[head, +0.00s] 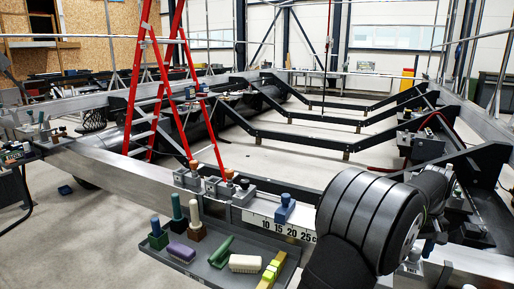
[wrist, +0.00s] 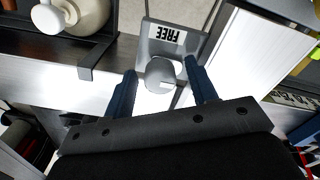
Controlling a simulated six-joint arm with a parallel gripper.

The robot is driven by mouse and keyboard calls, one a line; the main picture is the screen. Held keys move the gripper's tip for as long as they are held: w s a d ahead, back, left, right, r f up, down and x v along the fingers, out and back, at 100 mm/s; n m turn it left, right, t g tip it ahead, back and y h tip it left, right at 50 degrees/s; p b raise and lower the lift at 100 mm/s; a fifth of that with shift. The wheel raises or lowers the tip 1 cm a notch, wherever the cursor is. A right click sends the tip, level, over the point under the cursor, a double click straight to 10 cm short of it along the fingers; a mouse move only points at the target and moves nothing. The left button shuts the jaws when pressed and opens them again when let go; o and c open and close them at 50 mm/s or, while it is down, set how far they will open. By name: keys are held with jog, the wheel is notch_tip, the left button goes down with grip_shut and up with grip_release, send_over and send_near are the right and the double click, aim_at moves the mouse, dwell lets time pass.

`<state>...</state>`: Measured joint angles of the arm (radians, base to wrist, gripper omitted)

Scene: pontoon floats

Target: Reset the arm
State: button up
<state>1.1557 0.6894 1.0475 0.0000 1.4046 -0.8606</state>
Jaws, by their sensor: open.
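My gripper (wrist: 160,68) shows in the wrist view with its two dark blue fingers apart. A rounded grey knob (wrist: 159,76) is between or just beyond the fingertips, with gaps visible on both sides. It sits at a grey plate (wrist: 174,50) with a white label reading FREE. I cannot tell the knob's depth relative to the fingertips. In the head view my dark arm fills the lower right, and I cannot clearly make out my gripper there.
A tray (head: 202,268) with pegs, a brush and coloured blocks lies at the front in the head view. A marked scale (head: 285,226) is beside it on the frame rail. A red ladder (head: 168,85) stands behind. In the wrist view a cream rounded object (wrist: 90,14) is at upper left.

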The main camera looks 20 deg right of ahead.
jog(key=n, duration=0.4)
jog(key=shift+n, duration=0.4)
dwell(0.4)
jog(key=m, duration=0.3)
jog(key=shift+m, duration=0.4)
jog(key=m, duration=0.4)
jog(key=shift+m, duration=1.3)
